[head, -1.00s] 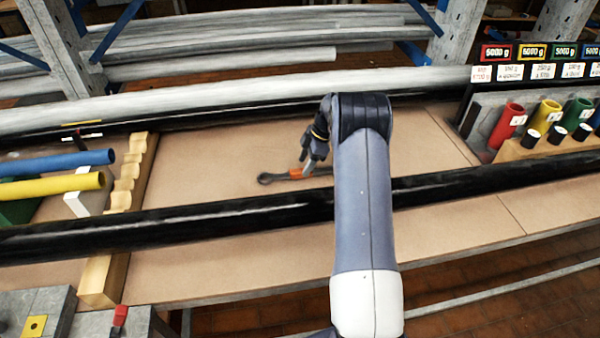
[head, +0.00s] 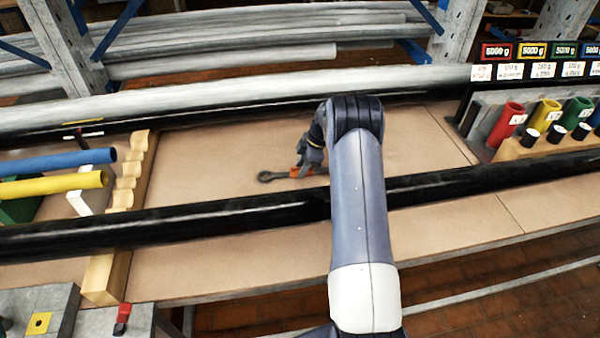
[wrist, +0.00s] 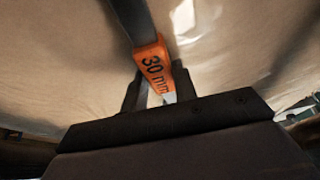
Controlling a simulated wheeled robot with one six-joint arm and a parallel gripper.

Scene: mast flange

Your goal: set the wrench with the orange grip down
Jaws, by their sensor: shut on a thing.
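The wrench with the orange grip (head: 297,172) is dark grey with a ring end pointing left in the head view. In the wrist view its orange grip (wrist: 152,66), marked "30 mm", runs up from between the jaws. My gripper (head: 308,168) is shut on the wrench at or close to the orange grip. The wrench is low over the tan board (head: 220,180); I cannot tell whether it touches the surface. The far end of the wrench is hidden behind my arm in the head view.
A black pipe (head: 180,218) crosses in front of the wrench, and another dark and grey pipe lies behind. A notched wooden block (head: 130,175) with blue and yellow tubes is at left. Coloured cylinders (head: 510,118) stand at right. The board around the wrench is clear.

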